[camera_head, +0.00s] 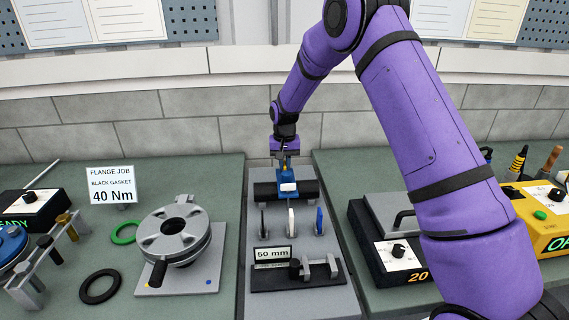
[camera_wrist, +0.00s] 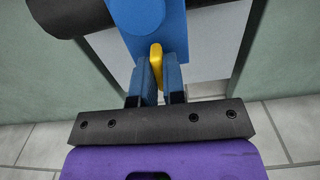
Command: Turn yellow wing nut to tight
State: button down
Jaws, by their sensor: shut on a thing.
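The yellow wing nut (camera_wrist: 156,66) stands upright between my gripper's two blue fingers in the wrist view, with its top edge showing above them. My gripper (camera_wrist: 157,74) is shut on it, one finger on each side. Just beyond the nut is a blue fitting (camera_wrist: 174,28) with a rounded lighter-blue part, beside a black cylinder (camera_wrist: 72,14). In the head view my gripper (camera_head: 284,161) is at the blue fitting (camera_head: 287,189) on the black horizontal cylinder (camera_head: 308,189). The nut is too small to make out there.
Upright discs (camera_head: 291,221) stand in front of the cylinder, with a "50 mm" sign (camera_head: 273,254) nearer. A round flange with a handle (camera_head: 172,239) sits left, near black (camera_head: 99,286) and green rings. A lidded box (camera_head: 388,211) and a yellow box (camera_head: 547,240) are right.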

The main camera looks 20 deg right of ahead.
jog(key=m, duration=0.8)
jog(key=shift+m, duration=0.3)
jog(key=m, duration=0.4)
jog(key=shift+m, duration=2.5)
jog(key=c, duration=1.2)
grip_release()
jog(key=shift+r, duration=0.1)
notch_tip(320, 180, up, 11)
jog(key=shift+f, duration=0.2)
